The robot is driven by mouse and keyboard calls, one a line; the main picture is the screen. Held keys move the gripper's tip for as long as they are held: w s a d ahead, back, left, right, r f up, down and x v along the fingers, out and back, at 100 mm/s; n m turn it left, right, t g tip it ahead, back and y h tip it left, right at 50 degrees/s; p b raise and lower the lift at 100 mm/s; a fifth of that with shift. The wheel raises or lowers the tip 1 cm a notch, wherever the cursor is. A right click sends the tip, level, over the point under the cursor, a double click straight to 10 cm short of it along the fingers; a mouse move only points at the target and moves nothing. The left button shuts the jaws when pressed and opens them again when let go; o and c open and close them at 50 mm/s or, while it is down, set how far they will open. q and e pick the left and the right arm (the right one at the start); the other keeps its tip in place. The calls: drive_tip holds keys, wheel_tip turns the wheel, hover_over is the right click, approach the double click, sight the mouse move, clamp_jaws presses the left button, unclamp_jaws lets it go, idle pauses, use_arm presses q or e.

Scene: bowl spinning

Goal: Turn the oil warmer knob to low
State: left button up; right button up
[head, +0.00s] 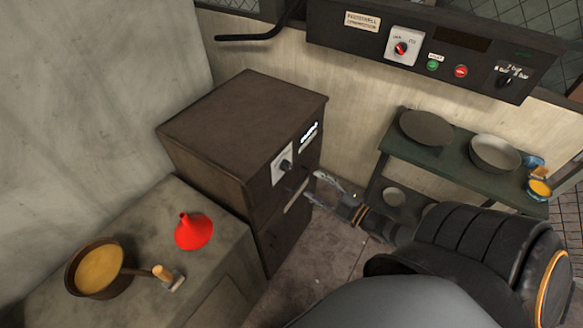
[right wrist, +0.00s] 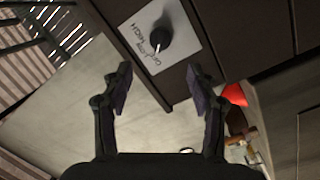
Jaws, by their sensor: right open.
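The oil warmer (head: 235,125) is a dark brown box cabinet in the middle of the head view. Its dark round knob (head: 286,165) sits on a white plate on the front. In the right wrist view the knob (right wrist: 162,38) is near the top, on a white plate (right wrist: 148,22) with lettering that includes HIGH. The knob's pale pointer mark faces down toward the lower lettering. My right gripper (head: 318,187) is in front of the cabinet, below and right of the knob.
A counter (head: 215,235) at lower left holds a pot of yellow liquid (head: 98,270) and a red funnel (head: 193,231). A green shelf (head: 440,157) with pans stands right. A control panel (head: 440,50) with another knob (head: 402,48) hangs above. Floor below the gripper is clear.

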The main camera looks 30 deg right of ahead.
sight(287, 167)
drive_tip(key=b+x, duration=0.3)
drive_tip(key=x, duration=0.7)
drive_tip(key=shift+w+b, duration=0.2)
drive_tip(key=shift+b, duration=0.2)
drive_tip(key=shift+f, duration=0.15)
drive_tip(key=c, duration=1.2)
